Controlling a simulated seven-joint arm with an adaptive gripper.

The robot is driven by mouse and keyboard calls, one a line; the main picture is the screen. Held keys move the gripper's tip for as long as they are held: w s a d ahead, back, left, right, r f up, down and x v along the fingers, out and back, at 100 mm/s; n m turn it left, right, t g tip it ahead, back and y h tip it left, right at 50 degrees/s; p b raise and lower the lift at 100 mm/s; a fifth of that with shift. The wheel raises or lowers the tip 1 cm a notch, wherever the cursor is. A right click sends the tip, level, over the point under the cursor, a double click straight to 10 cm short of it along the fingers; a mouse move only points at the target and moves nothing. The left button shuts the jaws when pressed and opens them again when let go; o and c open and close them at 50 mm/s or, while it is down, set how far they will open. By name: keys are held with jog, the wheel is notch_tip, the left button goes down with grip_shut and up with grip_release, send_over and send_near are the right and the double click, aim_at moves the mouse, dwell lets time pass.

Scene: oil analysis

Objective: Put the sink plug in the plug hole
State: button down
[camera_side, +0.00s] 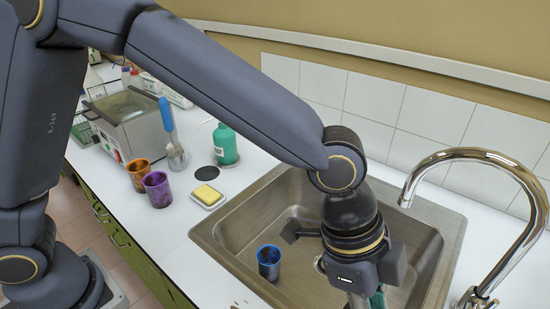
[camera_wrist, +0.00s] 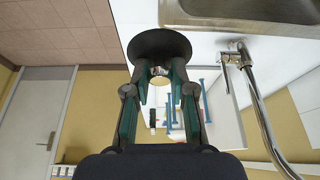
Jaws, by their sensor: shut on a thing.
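The sink plug (camera_wrist: 160,42), a dark round disc with a shiny metal knob, is in my gripper (camera_wrist: 160,74) in the wrist view. The green-lined fingers are shut on the knob, and the disc sits past their tips. In the side view my gripper (camera_side: 365,298) hangs over the right part of the steel sink (camera_side: 235,238). Its fingertips and the plug are hidden or cut off there. The plug hole (camera_side: 319,264) shows as a small round fitting in the sink floor, just left of my gripper and partly covered by it.
A blue cup (camera_side: 268,262) stands in the sink left of the plug hole. A chrome tap (camera_side: 510,168) arches in from the right. A sponge on a dish (camera_side: 207,196), a black disc (camera_side: 207,173), a green bottle (camera_side: 225,144) and two cups (camera_side: 157,190) stand left of the sink.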

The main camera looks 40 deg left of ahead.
jog(key=w+a+n+t+y, duration=0.1)
jog(key=w+a+n+t, duration=0.1)
jog(key=w+a+n, duration=0.65)
jog(key=w+a+n+t+y, duration=0.1)
jog(key=w+a, duration=0.4)
jog(key=a, duration=0.9)
notch_tip(320, 180, down, 20)
jog(key=shift+h, duration=0.3)
jog(key=w+d+f, duration=0.1)
jog(key=w+f, duration=0.2)
jog(key=w, duration=0.1)
jog(key=w+d+f, duration=0.2)
jog(key=w+f, duration=0.2)
jog(key=w+d+f, duration=0.2)
jog(key=w+f, duration=0.1)
jog(key=w, duration=0.1)
jog(key=shift+w+d+f, duration=0.1)
jog(key=shift+f, duration=0.05)
jog(key=shift+w+d+f, duration=0.1)
jog(key=shift+w+f, duration=0.25)
jog(key=shift+f, duration=1.65)
jog(key=shift+f, duration=0.1)
